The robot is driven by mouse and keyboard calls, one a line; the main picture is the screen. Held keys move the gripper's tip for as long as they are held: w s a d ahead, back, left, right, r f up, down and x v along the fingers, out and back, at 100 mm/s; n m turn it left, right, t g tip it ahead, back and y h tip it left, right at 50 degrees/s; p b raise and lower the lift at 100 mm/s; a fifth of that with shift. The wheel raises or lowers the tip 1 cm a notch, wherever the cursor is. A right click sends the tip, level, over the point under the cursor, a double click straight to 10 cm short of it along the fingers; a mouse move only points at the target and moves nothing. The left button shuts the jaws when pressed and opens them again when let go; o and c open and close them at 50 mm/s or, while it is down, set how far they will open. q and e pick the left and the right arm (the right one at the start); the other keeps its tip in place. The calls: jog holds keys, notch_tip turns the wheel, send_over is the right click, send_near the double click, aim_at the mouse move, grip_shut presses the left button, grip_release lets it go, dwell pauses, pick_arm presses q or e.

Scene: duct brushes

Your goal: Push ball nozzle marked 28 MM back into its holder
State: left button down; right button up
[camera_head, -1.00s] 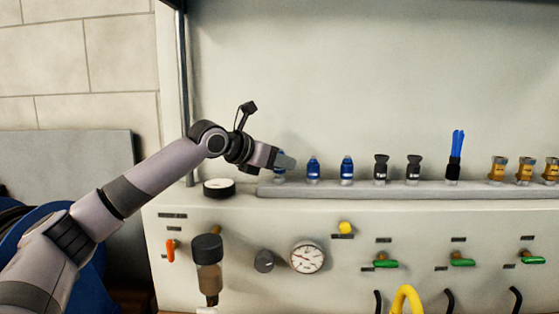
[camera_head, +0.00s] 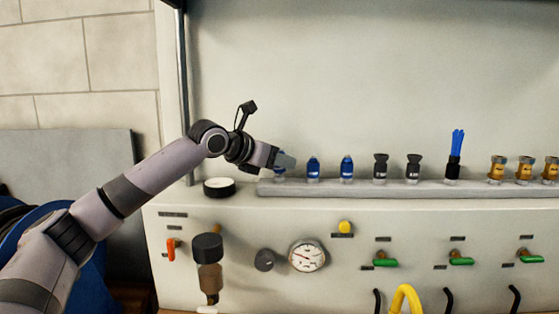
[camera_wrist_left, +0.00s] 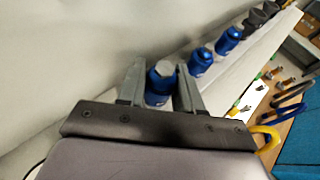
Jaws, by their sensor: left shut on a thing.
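My left gripper (camera_head: 285,160) is at the left end of the grey holder rail (camera_head: 400,187). It is shut on a blue nozzle (camera_wrist_left: 160,84) with a grey top, which shows between the two fingers in the left wrist view (camera_wrist_left: 160,85). In the head view the gripper hides most of this nozzle; its lower part seems to be at the rail. Two more blue nozzles (camera_head: 313,168) (camera_head: 347,168) stand upright to the right in the rail. The size marks are too small to read. My right gripper is not in view.
Further right on the rail stand two black nozzles (camera_head: 381,168), a black piece with blue bristles (camera_head: 455,155) and several brass nozzles (camera_head: 497,168). A black round lid-like piece (camera_head: 219,187) lies left of the rail. A pale wall stands close behind.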

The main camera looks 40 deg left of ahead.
pick_arm(q)
jog(key=shift+f, duration=0.45)
dwell(0.7)
jog(key=c, duration=0.7)
grip_release()
jog(key=shift+o, duration=0.2)
jog(key=shift+b, duration=0.3)
jog(key=b+v, duration=0.1)
jog(key=v, duration=0.5)
jog(key=shift+s+f+b, duration=0.1)
jog(key=shift+b, duration=0.25)
jog(key=shift+s+r, duration=0.3)
jog(key=shift+s, duration=0.15)
jog(key=shift+s, duration=0.1)
